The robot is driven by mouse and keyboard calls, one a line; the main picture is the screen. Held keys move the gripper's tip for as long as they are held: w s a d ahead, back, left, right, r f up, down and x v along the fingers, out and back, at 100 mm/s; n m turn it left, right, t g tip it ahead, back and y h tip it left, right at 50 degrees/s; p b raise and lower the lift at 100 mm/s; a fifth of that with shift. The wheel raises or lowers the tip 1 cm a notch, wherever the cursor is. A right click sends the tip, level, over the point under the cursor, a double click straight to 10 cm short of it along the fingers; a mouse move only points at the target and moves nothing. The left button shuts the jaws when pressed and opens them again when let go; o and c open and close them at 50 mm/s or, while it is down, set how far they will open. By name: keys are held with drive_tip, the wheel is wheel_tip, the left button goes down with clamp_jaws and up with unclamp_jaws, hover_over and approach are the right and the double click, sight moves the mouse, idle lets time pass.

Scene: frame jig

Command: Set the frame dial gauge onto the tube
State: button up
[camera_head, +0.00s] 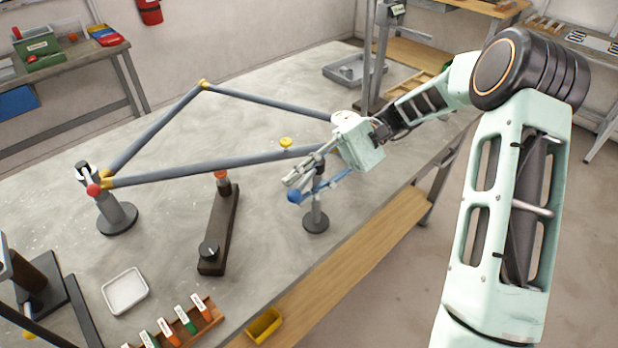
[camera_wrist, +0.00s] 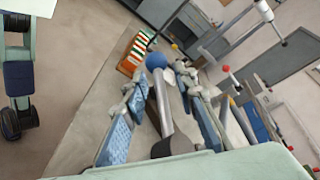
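My gripper (camera_head: 296,182) is over the bench's right side, beside the near end of the frame's grey lower tube (camera_head: 200,168). Its blue-padded fingers stand apart in the wrist view (camera_wrist: 158,78). A grey rod-like part (camera_wrist: 161,110) lies between them, ending near a blue ball (camera_wrist: 156,62). I cannot tell whether the fingers touch it. The blue ball also shows in the head view (camera_head: 294,196), by a round-based stand (camera_head: 316,218). A pale round face (camera_head: 345,117) behind my gripper may be the dial gauge, but I cannot tell. My gripper hides the tube's right end.
A left stand (camera_head: 117,215) with a red ball holds the frame's other end. A dark block fixture (camera_head: 220,230), a white tray (camera_head: 125,291) and a labelled rack (camera_head: 178,325) stand at the front. A grey bin (camera_head: 355,72) is at the back. Bare bench lies inside the frame.

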drive_tip(key=v, duration=1.2)
drive_tip(key=shift+s, duration=0.1)
